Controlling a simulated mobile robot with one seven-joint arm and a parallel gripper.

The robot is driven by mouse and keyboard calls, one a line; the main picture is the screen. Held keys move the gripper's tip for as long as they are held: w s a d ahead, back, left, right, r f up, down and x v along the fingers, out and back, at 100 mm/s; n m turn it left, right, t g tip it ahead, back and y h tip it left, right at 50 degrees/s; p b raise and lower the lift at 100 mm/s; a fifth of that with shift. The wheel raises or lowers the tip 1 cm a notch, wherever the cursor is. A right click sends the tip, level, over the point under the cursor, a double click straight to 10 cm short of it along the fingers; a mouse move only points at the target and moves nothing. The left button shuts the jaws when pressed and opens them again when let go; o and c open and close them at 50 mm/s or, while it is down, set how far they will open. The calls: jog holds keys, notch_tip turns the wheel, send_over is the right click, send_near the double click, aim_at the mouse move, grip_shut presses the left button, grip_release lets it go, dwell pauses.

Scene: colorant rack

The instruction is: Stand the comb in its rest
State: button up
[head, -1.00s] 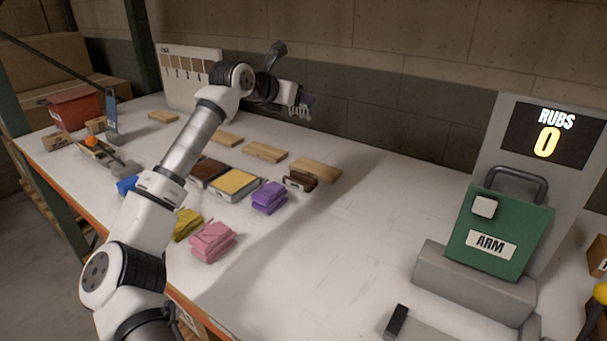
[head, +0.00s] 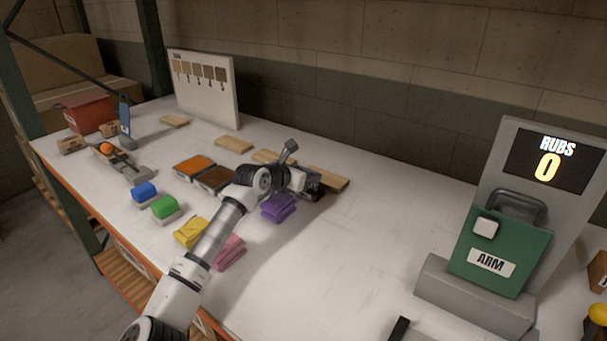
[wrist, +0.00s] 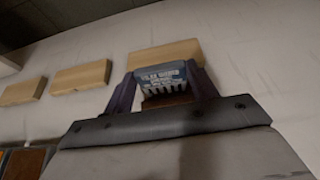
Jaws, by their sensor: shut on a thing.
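My gripper (wrist: 163,90) is shut on the comb (wrist: 160,76), a blue-grey plate with lettering and pale teeth, held between two dark purple fingers. In the wrist view its teeth face the near side. A dark brown block (wrist: 168,100), which looks like the rest, shows just behind the teeth. I cannot tell whether the comb touches it. In the head view my gripper (head: 308,183) is low over the table by the purple cloth (head: 278,208), and the comb and block are mostly hidden by it.
Light wooden blocks (head: 234,144) lie in a row behind; one (wrist: 165,54) is just beyond the comb. Orange and brown pads (head: 194,167), coloured blocks and folded cloths lie to the left. The ARM stand (head: 500,245) with its RUBS 0 screen is at right. The table between is clear.

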jog(key=shift+f, duration=0.55)
jog(key=shift+f, duration=0.15)
jog(key=o, duration=1)
